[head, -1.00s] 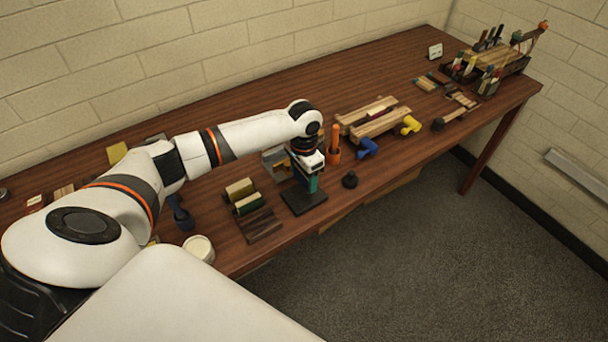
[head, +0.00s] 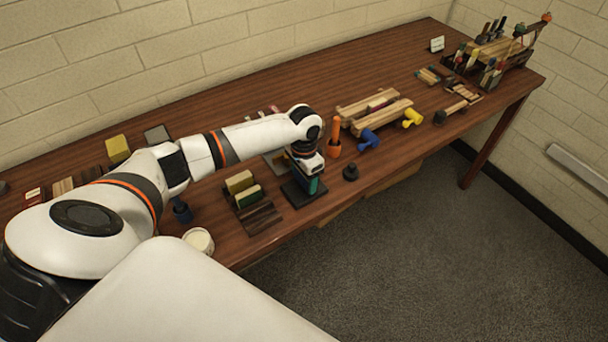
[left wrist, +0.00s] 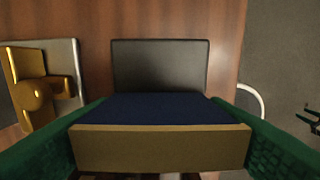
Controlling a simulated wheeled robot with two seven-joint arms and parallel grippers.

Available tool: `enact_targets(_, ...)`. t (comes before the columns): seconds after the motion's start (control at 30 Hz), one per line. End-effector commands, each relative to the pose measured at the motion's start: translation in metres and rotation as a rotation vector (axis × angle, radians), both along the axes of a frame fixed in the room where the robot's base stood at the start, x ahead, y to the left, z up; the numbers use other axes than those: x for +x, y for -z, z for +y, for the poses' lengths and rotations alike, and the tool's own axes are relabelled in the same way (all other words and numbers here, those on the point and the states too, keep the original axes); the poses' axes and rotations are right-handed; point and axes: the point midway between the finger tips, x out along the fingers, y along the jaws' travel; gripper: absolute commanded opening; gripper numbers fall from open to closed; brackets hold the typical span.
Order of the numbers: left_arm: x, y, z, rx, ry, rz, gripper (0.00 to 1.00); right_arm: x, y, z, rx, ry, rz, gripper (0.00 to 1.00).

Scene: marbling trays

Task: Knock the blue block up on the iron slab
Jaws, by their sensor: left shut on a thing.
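My left gripper (head: 312,188) is over the dark iron slab (head: 292,194) near the bench's front edge. In the left wrist view its green fingers are shut on the blue block (left wrist: 160,108), one on each side. The block shows a dark blue upper face and a tan near face. Part of the slab (left wrist: 160,62) shows beyond the block as a flat dark plate. I cannot tell whether the block touches the slab. In the head view the block is mostly hidden by the gripper.
A rack with yellow and green blocks (head: 240,182) is to the left. A golden fixture (left wrist: 35,88) shows beside the slab.

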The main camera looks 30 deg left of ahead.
Motion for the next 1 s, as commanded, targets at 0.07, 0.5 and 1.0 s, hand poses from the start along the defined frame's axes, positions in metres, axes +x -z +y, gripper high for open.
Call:
enact_targets(0.07, 0.000, 0.000, 0.000, 0.000, 0.000, 0.000, 0.41, 0.000, 0.000, 0.000, 0.000, 0.000, 0.000, 0.36)
enact_targets(0.5, 0.000, 0.012, 0.000, 0.000, -0.001, 0.000, 0.41, 0.000, 0.003, 0.001, 0.001, 0.000, 0.000, 0.36)
enact_targets(1.0, 0.000, 0.007, 0.000, 0.000, 0.000, 0.000, 0.41, 0.000, -0.002, 0.002, 0.002, 0.000, 0.000, 0.36)
